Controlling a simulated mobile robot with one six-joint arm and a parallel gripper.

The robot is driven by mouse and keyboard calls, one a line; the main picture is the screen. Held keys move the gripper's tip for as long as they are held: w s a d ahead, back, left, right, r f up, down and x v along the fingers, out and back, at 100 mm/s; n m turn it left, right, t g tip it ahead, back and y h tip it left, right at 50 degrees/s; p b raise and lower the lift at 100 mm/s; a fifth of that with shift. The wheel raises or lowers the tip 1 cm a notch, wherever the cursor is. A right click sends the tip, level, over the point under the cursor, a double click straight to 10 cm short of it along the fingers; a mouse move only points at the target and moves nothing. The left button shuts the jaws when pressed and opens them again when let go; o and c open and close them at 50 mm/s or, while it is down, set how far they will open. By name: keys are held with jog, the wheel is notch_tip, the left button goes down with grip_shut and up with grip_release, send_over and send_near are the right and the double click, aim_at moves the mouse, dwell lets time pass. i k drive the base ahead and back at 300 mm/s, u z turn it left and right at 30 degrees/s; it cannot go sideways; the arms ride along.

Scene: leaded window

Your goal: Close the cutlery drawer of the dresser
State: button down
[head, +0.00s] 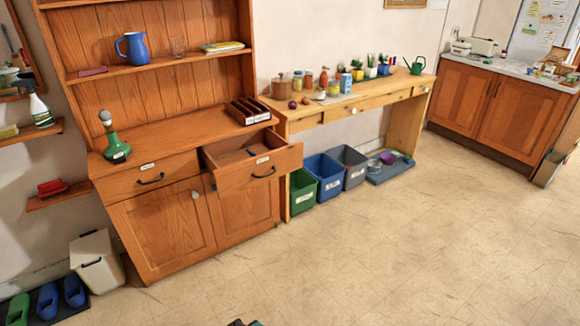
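The wooden dresser (165,235) stands at the left of the head view. It has two drawers side by side below its top. The right drawer (283,168) is pulled out, with a dark handle and a white label on its front. A small blue item (251,152) lies inside it. The left drawer (135,181) is shut. The labels are too small to read, so I cannot tell by them which is the cutlery drawer.
Below the drawers, the dresser's cupboard doors (160,230) are shut. Green, blue and grey bins (326,176) stand to the right under a wooden table (345,103). The floor (350,260) in front is clear.

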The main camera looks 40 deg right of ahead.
aim_at(233, 169)
jog(key=z, duration=0.1)
jog(key=i, duration=0.95)
jog(key=u, duration=0.05)
